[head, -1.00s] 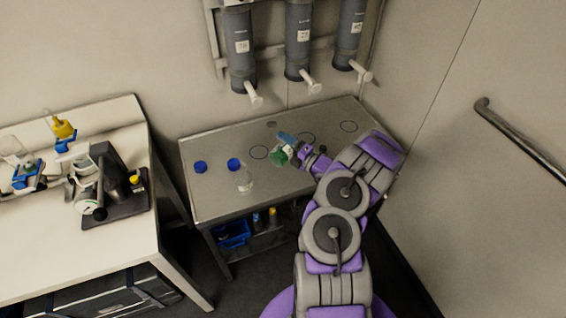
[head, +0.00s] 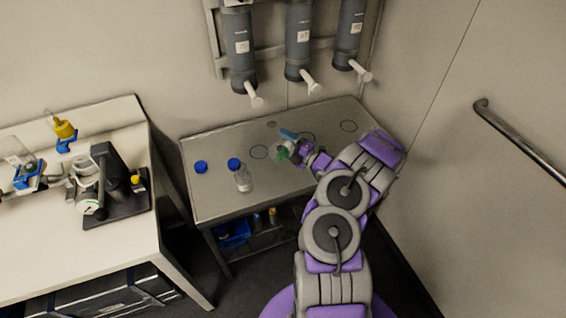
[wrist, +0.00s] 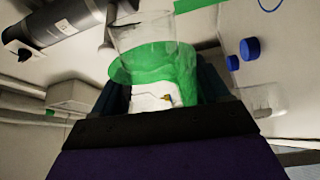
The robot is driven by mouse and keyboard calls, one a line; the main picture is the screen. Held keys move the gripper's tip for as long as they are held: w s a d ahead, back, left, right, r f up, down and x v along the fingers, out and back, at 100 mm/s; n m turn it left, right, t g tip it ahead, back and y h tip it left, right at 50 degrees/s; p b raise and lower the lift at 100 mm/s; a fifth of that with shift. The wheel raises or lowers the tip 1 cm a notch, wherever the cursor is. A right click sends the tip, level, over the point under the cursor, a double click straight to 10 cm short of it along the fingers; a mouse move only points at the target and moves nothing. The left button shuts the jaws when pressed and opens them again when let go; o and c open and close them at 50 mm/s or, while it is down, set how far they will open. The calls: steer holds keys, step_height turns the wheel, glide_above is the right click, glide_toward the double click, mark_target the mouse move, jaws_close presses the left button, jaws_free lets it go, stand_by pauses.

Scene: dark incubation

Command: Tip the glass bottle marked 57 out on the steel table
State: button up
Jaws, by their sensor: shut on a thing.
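My gripper (head: 291,146) is shut on a clear glass bottle (wrist: 145,40) with green liquid in it. The bottle is tilted and held over the steel table (head: 215,205). It also shows in the head view as a small green shape (head: 283,154), partly hidden by my gripper.
Grey cylinders with white spouts (head: 298,40) hang above the table's back. A white bench (head: 120,250) is at left, a wall rail (head: 520,140) at right.

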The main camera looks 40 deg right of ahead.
steer(key=shift+w+d+r+m+p, duration=0.15)
steer(key=shift+r+m, duration=0.1)
steer(key=shift+m, duration=0.25)
steer(key=shift+s+d+r+m+p, duration=0.15)
steer(key=shift+r+m, duration=0.1)
steer(key=shift+m, duration=0.25)
steer(key=shift+w, duration=0.1)
steer(key=shift+d+r+m+p, duration=0.2)
steer(key=shift+r+m+p, duration=0.15)
steer(key=shift+m, duration=0.55)
steer(key=shift+a+f+n+b, duration=0.35)
steer(key=shift+f+n+b, duration=0.45)
steer(key=shift+n, duration=0.4)
steer(key=shift+a+f+n+b, duration=0.15)
steer(key=shift+n+b, duration=0.15)
steer(key=shift+n, duration=0.7)
steer(key=shift+a+f, duration=0.1)
steer(key=shift+f, duration=0.05)
